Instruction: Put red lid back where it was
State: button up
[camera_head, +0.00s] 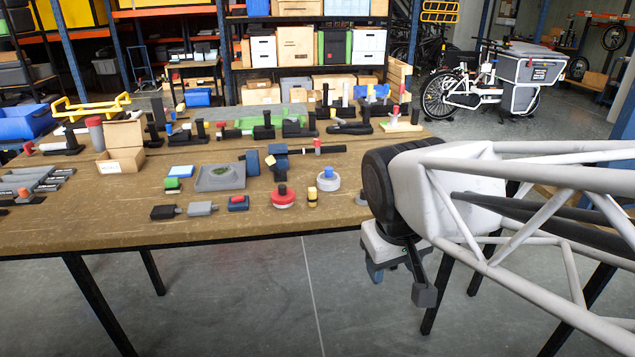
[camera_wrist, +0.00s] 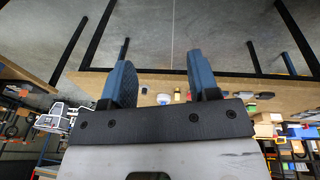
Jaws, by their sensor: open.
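The small pieces there are too small to tell apart surely.
A grey tray (camera_head: 220,178), blue and green blocks, and small dark and grey blocks lie left of the red piece. A cardboard box (camera_head: 121,160) and several tools stand farther back. Floor is clear in front of the table.

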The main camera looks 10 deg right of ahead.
jog(key=shift+m+y, duration=0.5)
jog(key=shift+m, duration=0.4)
jog(key=shift+s+a+f, duration=0.1)
jog(key=shift+s+f, duration=0.1)
jog(key=shift+s, duration=0.5)
jog(key=shift+s+f, duration=0.25)
jog(key=shift+s, duration=0.5)
jog(key=shift+s+a+f, duration=0.1)
jog(key=shift+s+f, duration=0.1)
jog(key=shift+s, duration=0.5)
